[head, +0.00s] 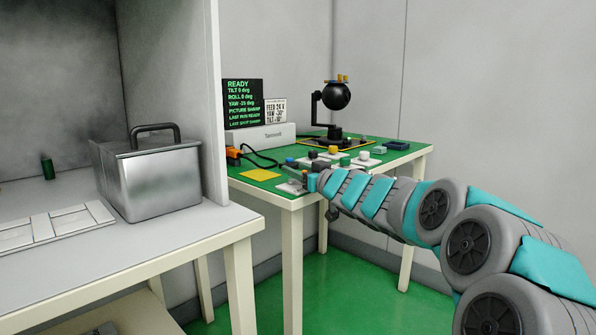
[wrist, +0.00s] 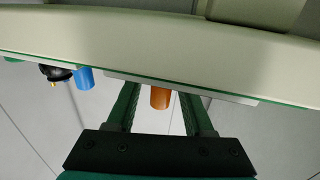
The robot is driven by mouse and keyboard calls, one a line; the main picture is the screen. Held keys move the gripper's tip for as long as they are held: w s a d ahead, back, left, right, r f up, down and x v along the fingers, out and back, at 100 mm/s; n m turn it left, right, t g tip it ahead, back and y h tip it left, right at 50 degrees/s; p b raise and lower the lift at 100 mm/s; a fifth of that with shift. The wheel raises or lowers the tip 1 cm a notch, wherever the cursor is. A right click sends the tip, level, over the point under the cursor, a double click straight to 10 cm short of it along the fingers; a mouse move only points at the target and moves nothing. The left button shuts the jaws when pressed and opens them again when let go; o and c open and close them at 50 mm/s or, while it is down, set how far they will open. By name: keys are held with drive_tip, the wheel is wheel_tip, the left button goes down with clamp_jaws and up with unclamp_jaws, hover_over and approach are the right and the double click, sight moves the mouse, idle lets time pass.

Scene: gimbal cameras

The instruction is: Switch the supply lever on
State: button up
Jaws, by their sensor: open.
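My gripper (head: 306,181) is low over the front corner of the green-topped table (head: 262,184) in the head view. In the wrist view, its two dark green fingers (wrist: 160,92) are apart. An orange cylindrical grip (wrist: 160,98) shows between them, with a gap on each side. It stands on a pale plate and appears to be the supply lever. I cannot tell how deep it is between the fingers. In the head view the lever is not clear; my gripper covers much of the pale plate (head: 291,188) there.
A blue knob (wrist: 84,78) is beside the orange grip. Several knobs and blocks, a black ball on a gimbal stand (head: 336,96), and a status screen (head: 242,103) reading READY are on the table. A metal box (head: 153,182) stands on the nearer bench at left.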

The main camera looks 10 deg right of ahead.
clamp_jaws()
idle(0.3)
drive_tip(key=p, duration=0.2)
drive_tip(key=shift+r+p, duration=0.25)
drive_tip(key=shift+p, duration=0.1)
drive_tip(key=n+y+p, duration=0.1)
drive_tip(key=p, duration=0.3)
drive_tip(key=shift+w+g, duration=0.1)
drive_tip(key=shift+g, duration=0.3)
drive_tip(key=n+y+p, duration=0.1)
drive_tip(key=p, duration=0.3)
drive_tip(key=shift+f+g+y, duration=0.15)
drive_tip(key=shift+g+y, duration=0.25)
drive_tip(key=shift+f, duration=0.1)
unclamp_jaws()
